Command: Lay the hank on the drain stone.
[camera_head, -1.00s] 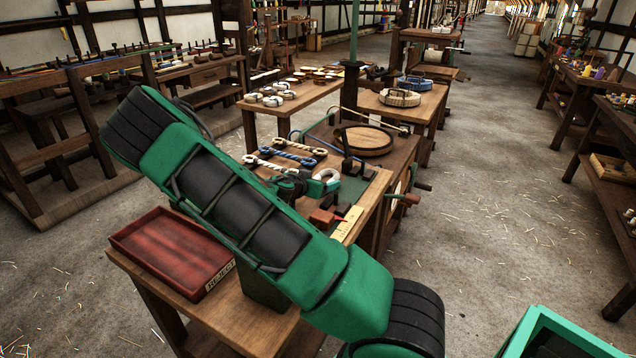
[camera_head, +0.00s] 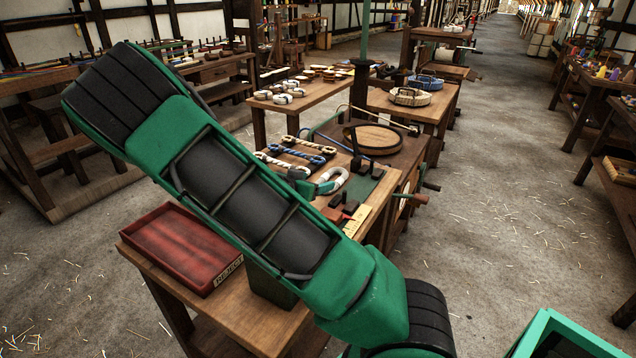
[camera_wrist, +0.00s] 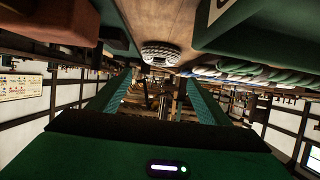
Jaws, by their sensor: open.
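My gripper is mostly hidden behind my green arm in the head view, with a green part showing beside this hank. In the wrist view my gripper (camera_wrist: 160,92) is open, with nothing between its two teal-lined fingers. A pale rope coil (camera_wrist: 160,53) shows beyond the fingers there. Three twisted rope pieces, one of them blue and white (camera_head: 302,154), lie behind the white hank. I cannot pick out the drain stone with certainty in either view.
A red tray marked REJECT (camera_head: 182,246) sits at the bench's near left. A round wooden disc (camera_head: 371,139) and small dark blocks lie near the mat. More benches with coils (camera_head: 409,96) stand behind. The floor on the right (camera_head: 500,200) is clear but for straw.

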